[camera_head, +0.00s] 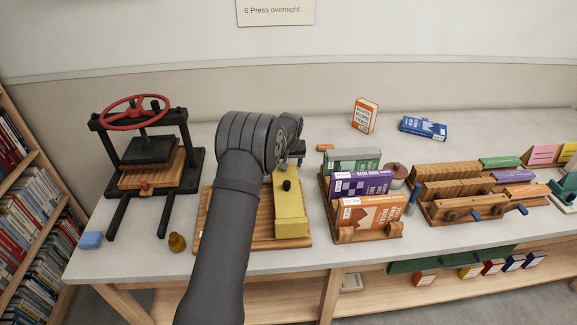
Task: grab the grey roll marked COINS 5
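I cannot make out a grey roll marked COINS 5 anywhere in the head view; small lettering is unreadable at this size, and my arm hides part of the table. My dark grey arm rises from the bottom centre. My gripper (297,148) is beyond the wrist, above the back of the wooden board (265,240) that carries a yellow block (290,222). The wrist mostly hides the gripper, so its opening and anything in it cannot be told.
A black press with a red wheel (135,112) stands left. A wooden rack (372,233) of upright boxed books stands right of the yellow block. Slotted wooden holders (455,208) are farther right. An orange box (364,116) and a blue box (423,128) sit behind, with bare tabletop around them.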

